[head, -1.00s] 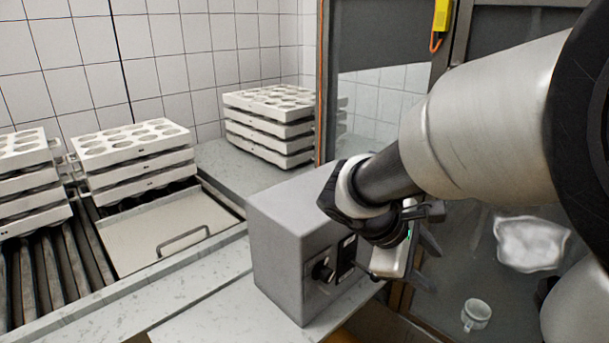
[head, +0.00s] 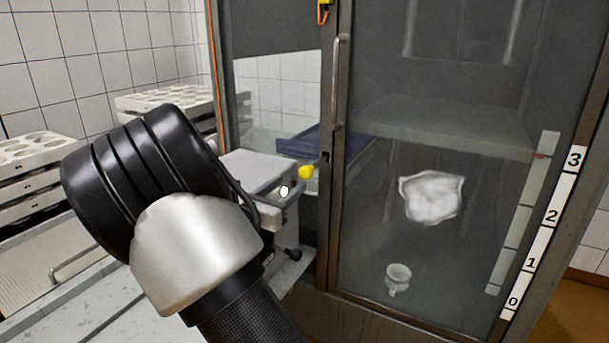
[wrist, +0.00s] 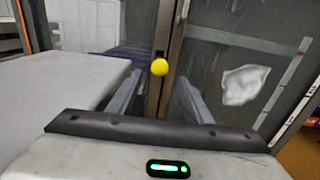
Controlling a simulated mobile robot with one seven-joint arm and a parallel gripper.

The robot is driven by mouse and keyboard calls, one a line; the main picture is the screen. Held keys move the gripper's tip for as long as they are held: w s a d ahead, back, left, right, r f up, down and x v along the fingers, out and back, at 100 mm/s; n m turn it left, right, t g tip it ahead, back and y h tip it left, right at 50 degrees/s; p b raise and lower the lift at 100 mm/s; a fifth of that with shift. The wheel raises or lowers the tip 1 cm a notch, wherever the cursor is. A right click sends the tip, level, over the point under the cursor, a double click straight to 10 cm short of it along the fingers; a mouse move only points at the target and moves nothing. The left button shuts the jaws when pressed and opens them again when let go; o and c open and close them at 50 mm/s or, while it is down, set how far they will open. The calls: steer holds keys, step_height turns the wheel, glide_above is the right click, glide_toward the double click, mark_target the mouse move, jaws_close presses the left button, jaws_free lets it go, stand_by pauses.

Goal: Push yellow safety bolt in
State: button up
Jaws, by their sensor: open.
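The yellow round knob of the safety bolt (head: 305,172) sits on the dark door frame of the glass cabinet, just left of the door. It also shows in the wrist view (wrist: 159,67), near the middle. My gripper (wrist: 159,82) is open and faces the knob, which appears between and just beyond its two grey fingers. Nothing is between the fingers. In the head view my arm hides much of the gripper, and I cannot tell the exact gap to the knob. The bolt's shaft is not clear.
The glass cabinet door (head: 440,130) has a vertical handle (head: 338,85). A white crumpled thing (head: 431,197) and a mug (head: 397,278) show through the glass. A grey box (head: 262,168) stands close beside my gripper. Stacked white moulds (head: 28,150) stand at left.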

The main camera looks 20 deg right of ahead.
mark_target(304, 173)
steer(key=x, duration=1)
steer(key=shift+c, duration=0.3)
jaws_close()
steer(key=b+x, duration=0.1)
steer(key=x, duration=0.5)
steer(key=shift+d, duration=0.15)
steer(key=shift+w+d+r, duration=0.1)
steer(key=shift+w+d, duration=0.1)
steer(key=shift+w, duration=0.05)
steer(key=shift+r, duration=0.1)
